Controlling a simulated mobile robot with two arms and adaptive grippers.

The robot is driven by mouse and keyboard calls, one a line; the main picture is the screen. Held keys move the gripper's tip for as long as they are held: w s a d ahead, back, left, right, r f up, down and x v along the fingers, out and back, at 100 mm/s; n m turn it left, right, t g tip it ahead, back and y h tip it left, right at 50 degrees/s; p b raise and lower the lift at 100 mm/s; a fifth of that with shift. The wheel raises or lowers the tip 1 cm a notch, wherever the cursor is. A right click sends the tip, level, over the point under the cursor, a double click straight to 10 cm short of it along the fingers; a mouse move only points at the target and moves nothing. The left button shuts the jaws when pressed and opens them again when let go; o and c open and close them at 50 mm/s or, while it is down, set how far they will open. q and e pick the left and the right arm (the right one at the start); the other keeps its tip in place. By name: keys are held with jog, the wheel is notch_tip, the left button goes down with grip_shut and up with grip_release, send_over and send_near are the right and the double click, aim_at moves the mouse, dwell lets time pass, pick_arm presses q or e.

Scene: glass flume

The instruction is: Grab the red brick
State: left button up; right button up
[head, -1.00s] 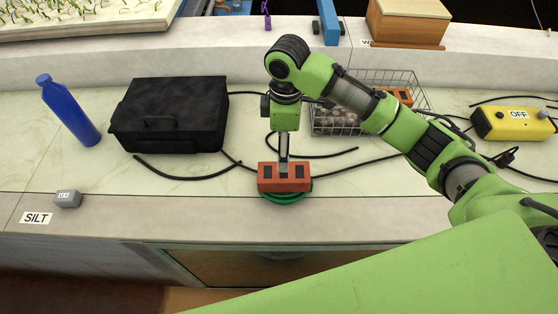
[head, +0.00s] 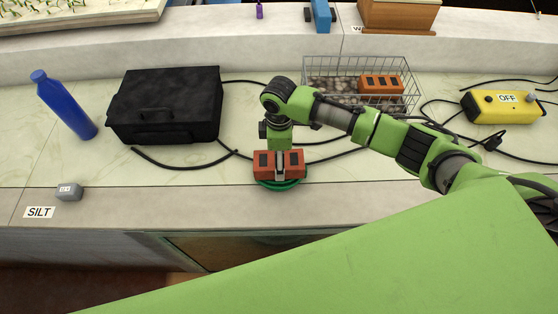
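An orange-red brick (head: 293,168) with dark square recesses lies on a green round dish (head: 282,185) near the counter's front edge. My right gripper (head: 279,166) points down onto it. One pale finger lies across the middle of the brick's near face; the other finger is hidden behind the wrist and brick. I cannot tell whether the fingers press on the brick. A second, similar brick (head: 381,85) sits in the wire basket (head: 384,102) at the back. My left gripper is not in view.
A black case (head: 166,104) and a blue bottle (head: 62,105) stand to the left. Black cables run across the counter. A yellow box marked OFF (head: 503,106) is at the right.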

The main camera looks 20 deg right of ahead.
jog(key=shift+f, duration=0.8)
grip_shut()
jog(key=shift+w+r, duration=0.15)
jog(key=shift+r, duration=0.1)
